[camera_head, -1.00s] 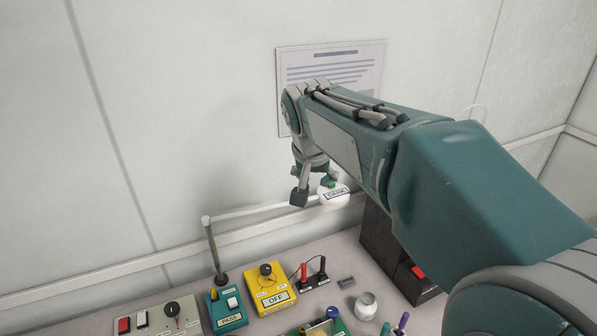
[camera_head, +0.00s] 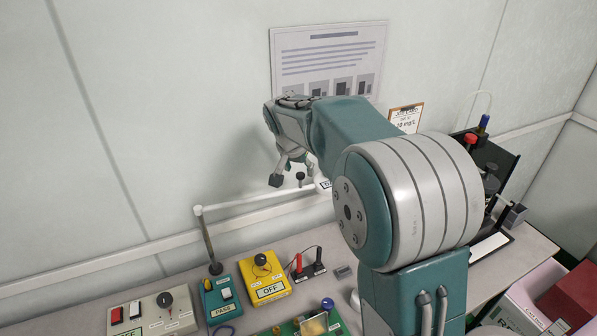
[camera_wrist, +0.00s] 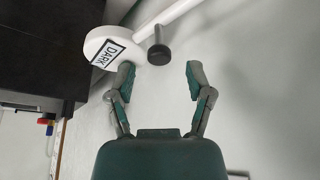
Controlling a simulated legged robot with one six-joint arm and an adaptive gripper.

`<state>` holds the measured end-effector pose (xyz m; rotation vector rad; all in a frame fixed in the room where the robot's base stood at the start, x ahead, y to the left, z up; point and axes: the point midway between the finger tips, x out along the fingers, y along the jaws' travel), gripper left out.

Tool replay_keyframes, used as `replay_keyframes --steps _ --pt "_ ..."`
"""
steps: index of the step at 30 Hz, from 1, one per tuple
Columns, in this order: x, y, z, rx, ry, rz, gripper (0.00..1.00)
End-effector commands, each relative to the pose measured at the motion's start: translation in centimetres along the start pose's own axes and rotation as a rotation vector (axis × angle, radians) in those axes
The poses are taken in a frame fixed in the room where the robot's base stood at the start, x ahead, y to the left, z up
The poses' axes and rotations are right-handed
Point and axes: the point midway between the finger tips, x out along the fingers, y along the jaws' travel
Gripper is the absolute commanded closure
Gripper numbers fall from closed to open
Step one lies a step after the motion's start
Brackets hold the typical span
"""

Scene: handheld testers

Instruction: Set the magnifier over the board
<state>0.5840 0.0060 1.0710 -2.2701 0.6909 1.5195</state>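The magnifier has a white swing arm (camera_head: 255,202) on an upright post at the back of the bench. Its round white head, labelled DARK, is mostly hidden behind my arm in the head view but shows in the wrist view (camera_wrist: 103,52). A dark knob (camera_wrist: 158,54) sticks out from the magnifier arm beside the head. My gripper (camera_head: 290,178) is at the magnifier arm near this knob. In the wrist view my gripper (camera_wrist: 160,74) is open, with the knob ahead between its fingertips. The green board (camera_head: 338,325) is at the bottom edge, partly cut off and partly behind my arm.
A yellow box (camera_head: 262,275) marked OFF, a teal tester (camera_head: 222,302) marked PASS and a grey switch box (camera_head: 152,317) stand along the bench. Red and black probes (camera_head: 308,265) stand beside them. A black unit (camera_head: 490,165) is at right. The wall is close behind.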

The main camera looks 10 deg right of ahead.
Motion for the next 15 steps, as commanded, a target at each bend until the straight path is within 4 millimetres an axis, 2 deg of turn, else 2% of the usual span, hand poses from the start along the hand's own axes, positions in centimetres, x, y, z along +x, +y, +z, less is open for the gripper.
replay_keyframes --steps 4,13,14,15 --pt "1.4 -0.1 0.1 -0.001 0.001 0.001 0.33" --pt "1.7 -0.2 0.1 -0.002 0.002 0.001 0.33" --pt "1.7 -0.2 0.1 -0.002 0.002 0.001 0.38" --pt "1.7 -0.2 0.1 -0.002 0.002 0.001 0.55"
